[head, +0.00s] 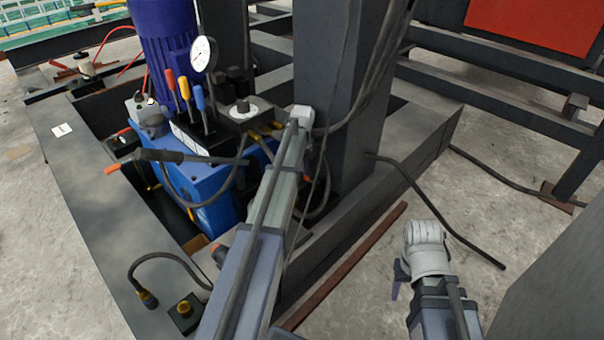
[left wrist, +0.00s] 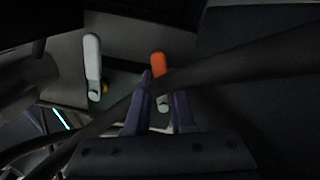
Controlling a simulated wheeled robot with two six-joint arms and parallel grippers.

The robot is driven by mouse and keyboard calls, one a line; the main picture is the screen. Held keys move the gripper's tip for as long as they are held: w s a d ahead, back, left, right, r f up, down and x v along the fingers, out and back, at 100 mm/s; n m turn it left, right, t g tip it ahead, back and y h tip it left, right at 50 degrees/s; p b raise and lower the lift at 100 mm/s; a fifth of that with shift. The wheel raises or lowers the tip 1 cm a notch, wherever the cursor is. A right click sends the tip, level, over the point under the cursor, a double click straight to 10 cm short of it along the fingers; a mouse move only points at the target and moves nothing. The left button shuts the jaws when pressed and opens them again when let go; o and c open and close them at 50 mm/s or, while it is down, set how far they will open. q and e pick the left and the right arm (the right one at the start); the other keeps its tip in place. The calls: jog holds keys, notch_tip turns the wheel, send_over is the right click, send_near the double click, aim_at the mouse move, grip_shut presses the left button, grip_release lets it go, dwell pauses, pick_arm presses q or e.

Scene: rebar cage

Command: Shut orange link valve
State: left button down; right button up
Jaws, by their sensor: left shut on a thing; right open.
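The orange link valve shows in the left wrist view as an upright orange handle (left wrist: 158,64) on a pale stem. My left gripper (left wrist: 160,86) is shut on it, with one purple finger on each side of its lower part. A dark hose crosses close in front and hides part of the fingers and handle. In the head view the left gripper and this valve are hidden behind my left forearm and wrist. My right gripper (head: 398,287) is open and empty at the lower right, over the concrete floor; only part of its fingers shows.
A white handle (left wrist: 92,62) stands left of the orange one. The blue hydraulic unit (head: 205,185) carries a gauge (head: 203,54) and coloured levers. A thick dark column (head: 345,100) rises beside my left wrist.

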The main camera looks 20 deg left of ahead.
pick_arm(q)
jog(key=shift+w+m, duration=0.15)
jog(key=shift+m, duration=0.25)
jog(key=c, duration=0.8)
grip_release()
jog(key=shift+o, duration=0.2)
jog(key=shift+r, duration=0.15)
notch_tip(320, 180, up, 8)
jog(key=p, duration=0.7)
jog(key=shift+f+p, duration=0.25)
jog(key=shift+p, duration=0.15)
jog(key=shift+c, duration=0.4)
